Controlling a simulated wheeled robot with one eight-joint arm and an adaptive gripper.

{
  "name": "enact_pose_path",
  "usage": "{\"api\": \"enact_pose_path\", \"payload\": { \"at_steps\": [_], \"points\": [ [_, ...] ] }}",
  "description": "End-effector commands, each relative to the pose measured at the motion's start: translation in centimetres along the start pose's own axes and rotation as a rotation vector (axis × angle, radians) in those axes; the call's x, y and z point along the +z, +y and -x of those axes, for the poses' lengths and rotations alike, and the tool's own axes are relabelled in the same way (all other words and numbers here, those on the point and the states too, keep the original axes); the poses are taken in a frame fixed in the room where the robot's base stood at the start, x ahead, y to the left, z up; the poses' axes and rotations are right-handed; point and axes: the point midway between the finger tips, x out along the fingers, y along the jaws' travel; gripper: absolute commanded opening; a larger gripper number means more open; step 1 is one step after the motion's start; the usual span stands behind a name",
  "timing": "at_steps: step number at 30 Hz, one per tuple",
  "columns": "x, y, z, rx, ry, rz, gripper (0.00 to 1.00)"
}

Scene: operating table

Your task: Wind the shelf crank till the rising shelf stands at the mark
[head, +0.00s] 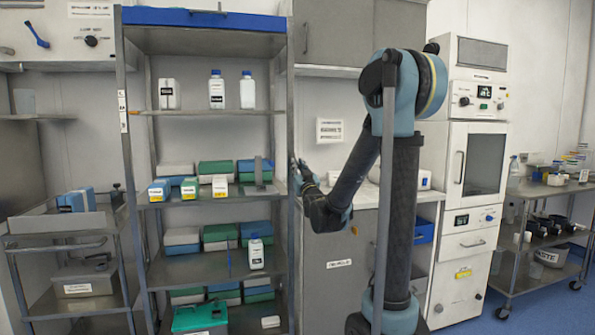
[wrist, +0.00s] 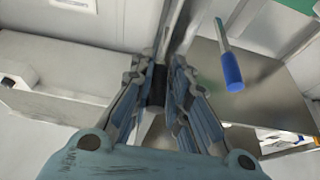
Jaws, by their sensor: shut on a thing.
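The metal shelf unit (head: 287,215) stands left of centre in the head view, with several loaded shelves. Which of them is the rising shelf I cannot tell. Small white labels (head: 122,108) sit on its left front post; I cannot read which is the mark. My gripper (head: 297,170) is at the unit's right front post. In the wrist view my gripper (wrist: 160,75) has its fingers closed around a small dark grip (wrist: 157,88), seemingly the crank handle. The rest of the crank is hidden by the fingers and the post.
Bottles (head: 217,90) stand on the upper shelf, with boxes (head: 215,168) below. A blue-handled tool (wrist: 231,70) shows right of my fingers in the wrist view. A cabinet (head: 345,260) stands right of the unit, a steel cart (head: 70,240) left. Open floor (head: 540,310) shows at lower right.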

Motion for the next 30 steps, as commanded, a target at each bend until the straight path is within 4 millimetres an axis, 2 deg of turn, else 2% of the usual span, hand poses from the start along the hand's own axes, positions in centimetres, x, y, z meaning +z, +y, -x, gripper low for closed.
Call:
{"api": "enact_pose_path", "payload": {
  "at_steps": [17, 30],
  "points": [
    [0.0, -0.2, -0.1, 0.014, 0.001, -0.036, 0.0],
    [0.2, -1.3, -0.1, 0.097, 0.001, -0.24, 0.0]
  ]
}}
